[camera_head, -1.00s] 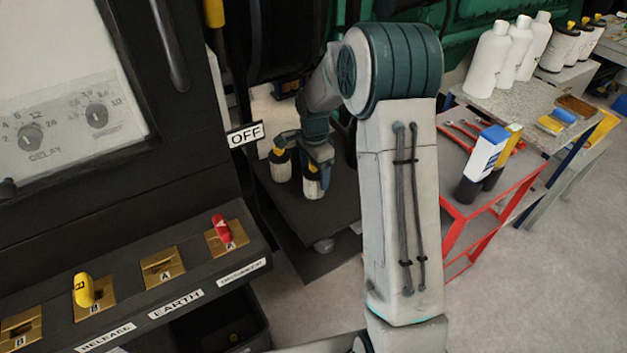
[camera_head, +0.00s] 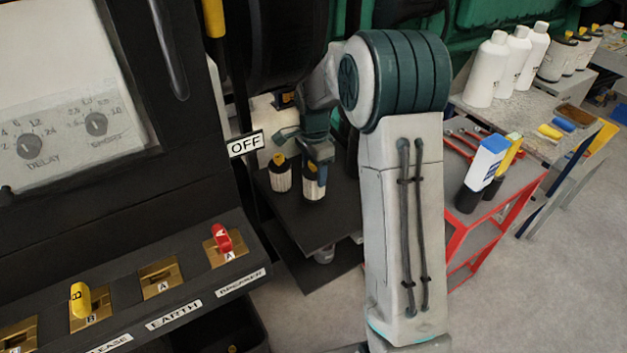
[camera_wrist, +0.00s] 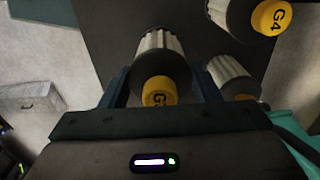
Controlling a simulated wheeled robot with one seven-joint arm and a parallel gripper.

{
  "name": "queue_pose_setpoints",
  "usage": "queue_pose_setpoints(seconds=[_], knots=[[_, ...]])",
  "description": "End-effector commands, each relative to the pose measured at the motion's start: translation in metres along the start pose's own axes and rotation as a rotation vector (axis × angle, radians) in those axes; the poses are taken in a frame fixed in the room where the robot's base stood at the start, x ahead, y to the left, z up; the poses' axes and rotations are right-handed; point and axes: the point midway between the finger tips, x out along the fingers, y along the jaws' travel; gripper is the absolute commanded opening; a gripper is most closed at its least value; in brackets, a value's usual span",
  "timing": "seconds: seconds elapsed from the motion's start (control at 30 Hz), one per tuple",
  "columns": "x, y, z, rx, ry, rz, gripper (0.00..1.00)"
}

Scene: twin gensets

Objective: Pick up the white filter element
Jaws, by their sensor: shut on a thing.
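The white filter element (camera_wrist: 158,42) has a pale pleated body, a dark collar and a yellow cap with a partly hidden black label. In the wrist view it stands between the two fingers of my gripper (camera_wrist: 165,88), which is shut on its dark collar. In the head view my gripper (camera_head: 315,156) is over the same element (camera_head: 314,188), at the dark platform (camera_head: 300,222). I cannot tell whether its base touches the platform. A second similar element (camera_head: 280,180) stands to its left.
In the wrist view, two other filter elements (camera_wrist: 233,72) (camera_wrist: 228,16) stand close on the right, the upper one marked G4. A black switch panel (camera_head: 120,190) is at left in the head view. A red-framed cart (camera_head: 500,205) with bottles is at right.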

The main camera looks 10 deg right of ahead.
Motion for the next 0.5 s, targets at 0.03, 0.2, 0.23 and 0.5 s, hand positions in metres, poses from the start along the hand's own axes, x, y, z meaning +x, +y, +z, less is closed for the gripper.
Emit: queue_pose_setpoints(seconds=[0.03,0.2,0.23,0.5], knots=[[-0.009,0.003,-0.007,0.005,0.002,-0.004,0.34],[-0.031,0.024,-0.041,0.008,0.002,-0.004,0.34],[-0.035,0.027,-0.046,0.006,0.002,-0.004,0.34],[-0.064,0.051,-0.087,0.003,0.001,-0.002,0.34]])
